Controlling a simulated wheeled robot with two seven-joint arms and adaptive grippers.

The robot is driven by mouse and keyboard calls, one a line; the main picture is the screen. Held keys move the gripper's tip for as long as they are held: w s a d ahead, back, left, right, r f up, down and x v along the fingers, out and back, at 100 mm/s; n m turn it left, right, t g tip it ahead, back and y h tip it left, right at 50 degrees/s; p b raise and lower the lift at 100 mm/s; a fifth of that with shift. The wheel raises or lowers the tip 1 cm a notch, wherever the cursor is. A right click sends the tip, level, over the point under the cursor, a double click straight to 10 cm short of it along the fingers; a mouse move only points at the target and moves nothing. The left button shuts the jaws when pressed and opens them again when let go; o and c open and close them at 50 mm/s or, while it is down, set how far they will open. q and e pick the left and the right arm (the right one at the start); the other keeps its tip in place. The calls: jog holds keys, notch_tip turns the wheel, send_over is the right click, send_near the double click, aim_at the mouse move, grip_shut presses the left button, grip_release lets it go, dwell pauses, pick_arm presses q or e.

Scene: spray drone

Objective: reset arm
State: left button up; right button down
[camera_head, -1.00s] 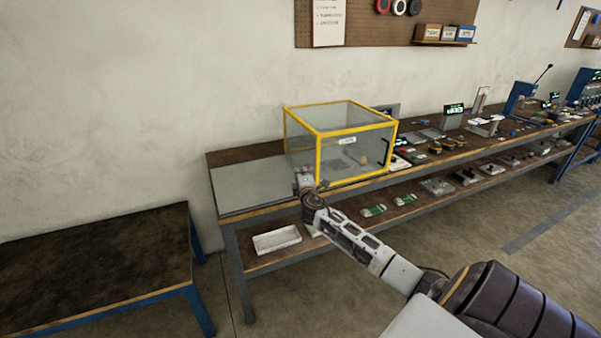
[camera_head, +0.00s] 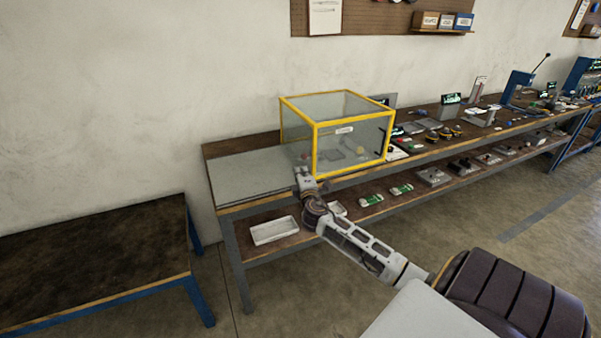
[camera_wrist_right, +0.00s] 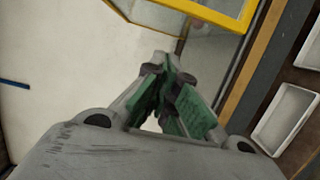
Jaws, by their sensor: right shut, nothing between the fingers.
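My right arm comes in from the lower right in the head view. Its gripper (camera_head: 304,175) is at the front of the workbench, by the lower left corner of a clear box with yellow edges (camera_head: 317,150). In the right wrist view the green-padded fingers of the right gripper (camera_wrist_right: 170,85) are together with nothing between them. The yellow frame of the box (camera_wrist_right: 215,12) shows beyond the fingertips. My left gripper is not in view.
The workbench has a grey mat (camera_head: 245,177) left of the box and many small items to its right. White trays (camera_head: 274,230) and green boards lie on the lower shelf. A dark-topped, blue-legged table (camera_head: 95,260) stands at the left. The floor in front is open.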

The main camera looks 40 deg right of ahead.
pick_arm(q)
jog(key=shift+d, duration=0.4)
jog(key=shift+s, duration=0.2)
